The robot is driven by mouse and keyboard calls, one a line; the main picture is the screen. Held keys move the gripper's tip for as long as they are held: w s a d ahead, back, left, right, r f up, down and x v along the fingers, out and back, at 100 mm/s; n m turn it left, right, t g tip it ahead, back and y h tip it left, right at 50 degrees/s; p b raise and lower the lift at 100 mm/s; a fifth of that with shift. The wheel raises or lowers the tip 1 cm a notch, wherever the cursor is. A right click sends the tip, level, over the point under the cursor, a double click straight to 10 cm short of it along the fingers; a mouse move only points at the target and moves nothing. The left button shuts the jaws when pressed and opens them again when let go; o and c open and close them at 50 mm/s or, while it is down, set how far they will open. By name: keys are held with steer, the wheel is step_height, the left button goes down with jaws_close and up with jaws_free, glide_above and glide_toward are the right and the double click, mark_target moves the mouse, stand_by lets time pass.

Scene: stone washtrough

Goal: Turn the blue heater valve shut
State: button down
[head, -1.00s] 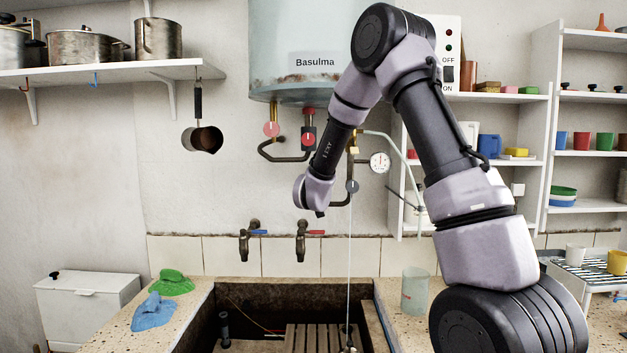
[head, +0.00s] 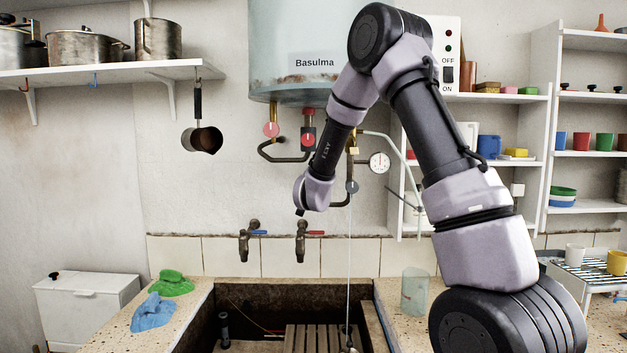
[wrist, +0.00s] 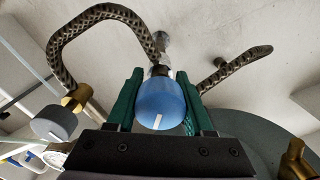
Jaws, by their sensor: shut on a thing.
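The blue heater valve (wrist: 160,103) is a rounded blue knob with a white mark, seen in the wrist view on a short metal stem. My gripper (wrist: 160,76) has its green fingers on either side of the knob and is shut on it. The white mark stands nearly upright in that view, on the side facing the camera. In the head view my wrist (head: 315,190) is in front of the heater's pipes, and the blue valve and my fingers are hidden there.
The heater tank (head: 310,40) hangs above, with two red valves (head: 308,140) below it. A grey valve (wrist: 55,122) on a brass fitting is left of my gripper in the wrist view. A gauge (head: 380,162) and two taps (head: 301,240) are near. A glass (head: 415,290) stands on the counter.

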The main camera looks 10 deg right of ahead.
steer(key=m, duration=0.5)
steer(key=shift+d+m, duration=0.15)
steer(key=shift+m, duration=0.15)
steer(key=shift+r+m, duration=0.1)
steer(key=shift+m, duration=1.9)
steer(key=shift+r, duration=0.1)
steer(key=shift+c, duration=1.4)
jaws_free()
steer(key=s+a, duration=0.2)
steer(key=s, duration=0.8)
steer(key=shift+s, duration=0.4)
steer(key=shift+a, duration=0.1)
